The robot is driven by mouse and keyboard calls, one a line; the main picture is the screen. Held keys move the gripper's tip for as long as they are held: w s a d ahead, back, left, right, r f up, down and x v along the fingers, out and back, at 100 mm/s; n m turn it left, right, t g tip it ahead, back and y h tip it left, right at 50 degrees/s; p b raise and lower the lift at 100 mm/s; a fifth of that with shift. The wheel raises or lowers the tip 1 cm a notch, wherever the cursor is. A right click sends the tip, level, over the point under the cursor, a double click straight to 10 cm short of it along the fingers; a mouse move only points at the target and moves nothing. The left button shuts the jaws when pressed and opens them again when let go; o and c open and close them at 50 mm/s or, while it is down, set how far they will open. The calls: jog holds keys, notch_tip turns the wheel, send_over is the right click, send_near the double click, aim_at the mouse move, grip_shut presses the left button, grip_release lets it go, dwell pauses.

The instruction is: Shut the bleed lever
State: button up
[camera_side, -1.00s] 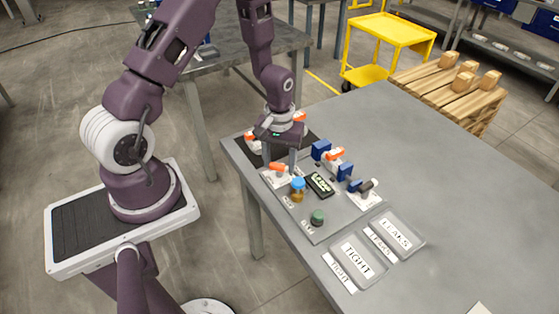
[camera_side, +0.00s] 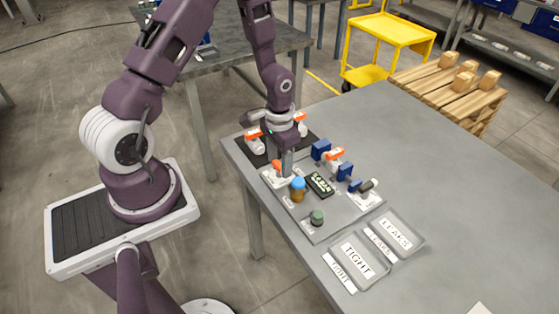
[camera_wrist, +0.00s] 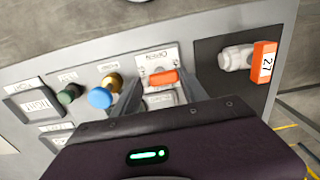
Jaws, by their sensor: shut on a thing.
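The bleed lever (camera_side: 276,164) is a small orange handle on a white plate at the left of the grey panel (camera_side: 314,233). In the wrist view the orange lever (camera_wrist: 163,78) lies crosswise between my fingers, below a small printed label. My gripper (camera_side: 287,170) points down at it, and its fingers hide part of the lever and plate in the side view. My gripper (camera_wrist: 158,88) is shut on the lever, with one finger on each side. I cannot tell the lever's exact angle.
A blue-topped brass knob (camera_side: 297,189) stands close to my fingers. A green knob (camera_side: 317,217), a dark display (camera_side: 320,184) and blue clamps (camera_side: 345,172) share the panel. Orange-handled white valves lie on a black mat (camera_side: 247,146). TIGHT (camera_side: 384,270) and LEAKS (camera_side: 421,245) trays lie in front.

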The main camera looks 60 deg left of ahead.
dwell(0.5)
jog(key=o, duration=1.4)
jog(key=shift+r, duration=0.1)
notch_tip(320, 180, up, 8)
jog(key=shift+f, duration=0.25)
notch_tip(320, 180, up, 7)
jog(key=t, duration=0.1)
send_over(279, 165)
jog(key=d, duration=0.2)
jog(key=s+d+r+t+y, duration=0.1)
jog(key=s+d+r, duration=0.15)
jog(key=r, duration=0.25)
jog(key=s+d+r+t, duration=0.1)
jog(key=s+r, duration=0.3)
jog(key=r, duration=0.1)
jog(key=s+d+r+t, duration=0.1)
jog(key=s+r, duration=0.1)
jog(key=s, duration=0.1)
jog(key=s+d+r, duration=0.2)
jog(key=s, duration=0.2)
jog(key=s+d+r+t+h, duration=0.1)
jog(key=s+d+r, duration=0.1)
jog(key=s, duration=0.1)
jog(key=shift+s+t, duration=0.3)
jog(key=shift+s, duration=0.05)
